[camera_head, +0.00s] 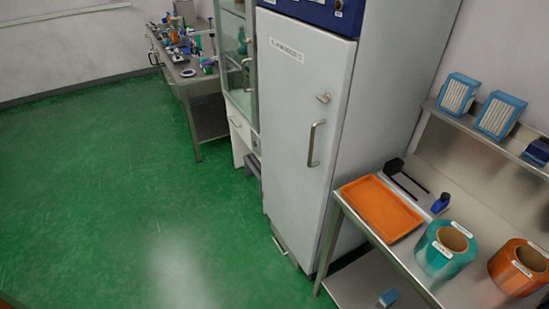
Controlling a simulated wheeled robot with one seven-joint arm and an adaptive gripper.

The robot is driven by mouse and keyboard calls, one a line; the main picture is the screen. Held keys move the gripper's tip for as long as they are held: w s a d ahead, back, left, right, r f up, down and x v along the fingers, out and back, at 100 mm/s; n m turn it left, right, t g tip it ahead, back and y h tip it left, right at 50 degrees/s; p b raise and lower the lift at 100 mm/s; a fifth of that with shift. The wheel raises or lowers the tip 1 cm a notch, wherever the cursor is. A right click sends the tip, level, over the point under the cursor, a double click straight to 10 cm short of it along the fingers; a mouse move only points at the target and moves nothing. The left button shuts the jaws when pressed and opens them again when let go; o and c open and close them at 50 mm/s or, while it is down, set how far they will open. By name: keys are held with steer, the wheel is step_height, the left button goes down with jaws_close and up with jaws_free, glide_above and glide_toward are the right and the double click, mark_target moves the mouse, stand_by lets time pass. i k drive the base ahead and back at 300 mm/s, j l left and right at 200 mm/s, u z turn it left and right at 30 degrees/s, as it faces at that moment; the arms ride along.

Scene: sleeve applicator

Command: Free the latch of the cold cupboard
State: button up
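The cold cupboard (296,110) is a tall light-grey cabinet with a blue panel on top, right of the picture's middle. Its door looks shut. A long vertical metal handle (315,143) sits on the right side of the door. A small metal fitting (323,98), which looks like the latch, sits just above the handle. Its exact setting is too small to tell. My gripper is not in view.
A steel table (427,279) stands right of the cupboard, with an orange tray (382,207), a teal roll (444,250) and an orange roll (519,267). A glass-fronted cabinet (238,60) and a cluttered bench (196,72) stand behind left. The green floor (130,190) is clear.

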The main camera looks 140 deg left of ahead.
mark_target(325, 98)
steer(key=u, duration=4.2)
steer(key=i+j+z, duration=0.1)
steer(key=i+z, duration=0.15)
steer(key=i, duration=0.3)
